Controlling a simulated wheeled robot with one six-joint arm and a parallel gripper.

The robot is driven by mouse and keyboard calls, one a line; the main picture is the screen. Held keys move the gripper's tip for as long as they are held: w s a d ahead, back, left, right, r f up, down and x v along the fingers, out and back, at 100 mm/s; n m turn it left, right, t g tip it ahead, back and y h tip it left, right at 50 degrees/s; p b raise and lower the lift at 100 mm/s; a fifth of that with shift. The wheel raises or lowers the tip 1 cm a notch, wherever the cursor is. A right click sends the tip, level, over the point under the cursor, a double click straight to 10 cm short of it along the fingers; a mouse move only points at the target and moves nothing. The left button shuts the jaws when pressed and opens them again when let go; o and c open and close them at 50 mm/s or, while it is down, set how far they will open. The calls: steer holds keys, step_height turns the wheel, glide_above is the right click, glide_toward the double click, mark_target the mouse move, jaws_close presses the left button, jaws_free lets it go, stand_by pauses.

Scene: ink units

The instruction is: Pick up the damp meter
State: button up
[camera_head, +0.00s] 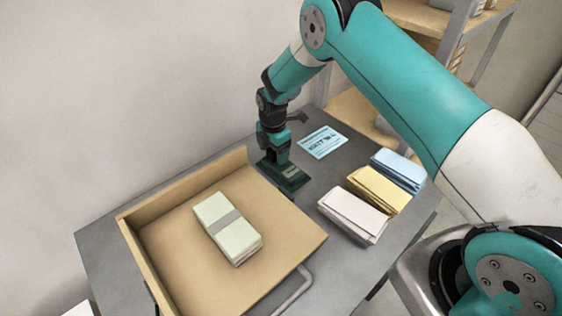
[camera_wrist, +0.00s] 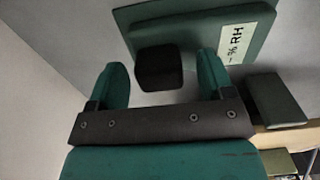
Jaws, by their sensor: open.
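In the wrist view the meter's green body (camera_wrist: 190,20) carries a white "RH %" label (camera_wrist: 235,43). A black block (camera_wrist: 158,68) stands out from the meter. My gripper (camera_wrist: 162,66) is open, with one green finger on each side of this black block. Gaps show on both sides in that view.
The wooden tray (camera_head: 292,227) holds a banded pale green bundle (camera_head: 226,228). A blue printed card (camera_head: 321,142) lies behind the meter. White (camera_head: 350,214), yellow (camera_head: 378,190) and blue (camera_head: 398,170) envelope stacks lie to the right. A wall (camera_head: 110,110) rises behind the tray.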

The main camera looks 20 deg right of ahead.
steer(key=shift+f, duration=0.25)
steer(key=c, duration=1.1)
steer(key=shift+r, duration=0.15)
